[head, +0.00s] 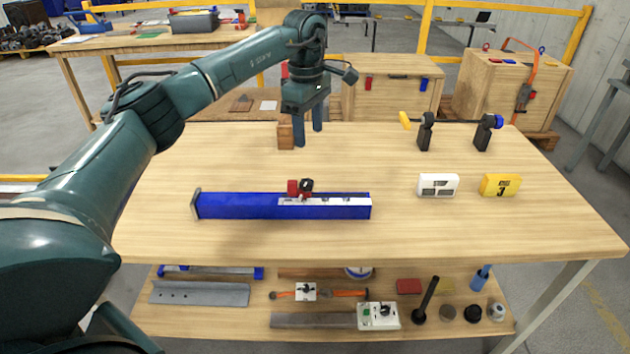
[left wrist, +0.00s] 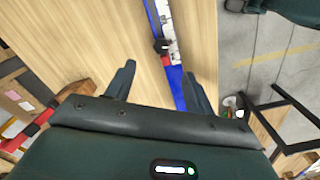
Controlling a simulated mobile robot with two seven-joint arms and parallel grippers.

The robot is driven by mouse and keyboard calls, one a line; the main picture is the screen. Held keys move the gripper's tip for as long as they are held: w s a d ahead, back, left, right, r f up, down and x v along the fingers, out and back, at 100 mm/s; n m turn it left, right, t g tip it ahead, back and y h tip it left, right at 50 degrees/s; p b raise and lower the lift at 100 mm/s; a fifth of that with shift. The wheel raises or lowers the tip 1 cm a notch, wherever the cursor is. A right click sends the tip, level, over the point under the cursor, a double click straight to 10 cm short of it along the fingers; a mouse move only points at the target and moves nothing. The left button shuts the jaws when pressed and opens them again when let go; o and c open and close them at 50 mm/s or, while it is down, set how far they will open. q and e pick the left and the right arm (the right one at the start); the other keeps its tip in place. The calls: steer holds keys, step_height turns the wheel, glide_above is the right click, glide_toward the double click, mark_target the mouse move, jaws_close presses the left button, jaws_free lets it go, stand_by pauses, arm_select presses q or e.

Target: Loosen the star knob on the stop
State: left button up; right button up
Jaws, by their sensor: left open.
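The stop (head: 293,187) is a small red block on a blue beam (head: 240,206) with a pale scale strip (head: 345,201) along its right part. A black star knob (head: 306,185) sits at the stop's right side. The beam lies across the middle of the table. My left gripper (head: 308,134) is open and empty, pointing down above the table behind the beam, apart from the knob. In the left wrist view its two fingers (left wrist: 159,72) are spread, and the dark knob (left wrist: 162,46) shows beyond them. My right gripper is not in view.
Two clamp-like tools, one with a yellow handle (head: 406,121) and one with a blue knob (head: 498,121), stand at the back right. A white box (head: 437,186) and a yellow box (head: 499,186) lie right of the beam. A small wooden block (head: 285,132) is beside my left gripper.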

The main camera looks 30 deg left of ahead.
mark_target(307, 182)
arm_select(q)
steer(key=f, duration=0.8)
steer(key=f+p, duration=0.1)
steer(key=f, duration=0.4)
steer(key=shift+s+a+f, duration=0.1)
steer(key=shift+s+a, duration=0.05)
steer(key=shift+a, duration=0.1)
steer(key=shift+c, duration=0.4)
steer(key=c, duration=0.9)
